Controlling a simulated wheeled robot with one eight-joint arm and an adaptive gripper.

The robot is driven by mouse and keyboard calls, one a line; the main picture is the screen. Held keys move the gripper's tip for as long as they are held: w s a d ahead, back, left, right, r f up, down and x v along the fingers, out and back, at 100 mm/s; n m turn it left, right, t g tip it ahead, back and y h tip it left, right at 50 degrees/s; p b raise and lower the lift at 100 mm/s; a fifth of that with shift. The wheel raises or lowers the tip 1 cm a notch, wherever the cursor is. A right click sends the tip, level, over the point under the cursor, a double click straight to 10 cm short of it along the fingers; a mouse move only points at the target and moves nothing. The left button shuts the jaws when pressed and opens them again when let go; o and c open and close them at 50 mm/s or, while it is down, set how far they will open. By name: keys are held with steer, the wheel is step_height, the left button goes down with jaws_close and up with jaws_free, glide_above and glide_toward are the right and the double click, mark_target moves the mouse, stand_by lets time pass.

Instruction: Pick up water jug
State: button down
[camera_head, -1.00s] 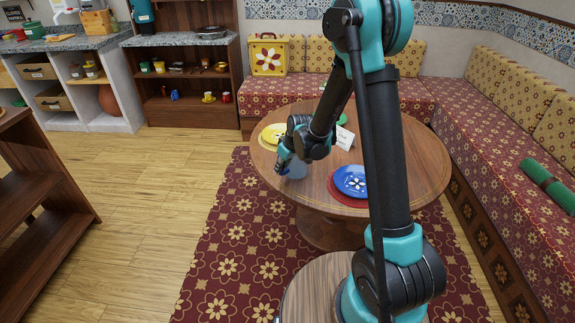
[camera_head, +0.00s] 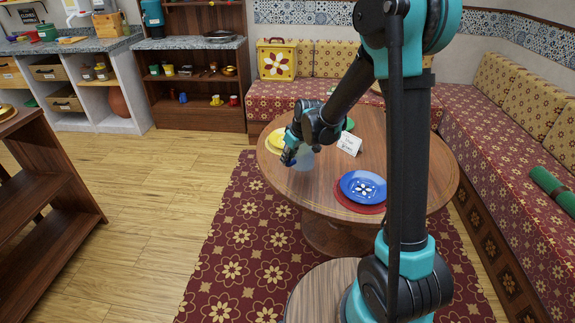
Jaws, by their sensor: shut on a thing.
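A pale bluish, see-through vessel, which I take to be the water jug (camera_head: 305,160), shows at my gripper over the left part of the round wooden table (camera_head: 315,195). My gripper (camera_head: 291,159) is shut on it, with the fingers at its left side. The jug is small and partly hidden by the gripper, so its handle and base are not clear. I cannot tell surely whether its base touches the table.
A blue plate on a red mat (camera_head: 371,208) lies at the table's front right. A yellow plate (camera_head: 276,141) lies just behind my gripper. A white card (camera_head: 349,143) stands right of it. Patterned benches (camera_head: 480,170) border the table behind and right.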

steer(key=shift+r, duration=6.5)
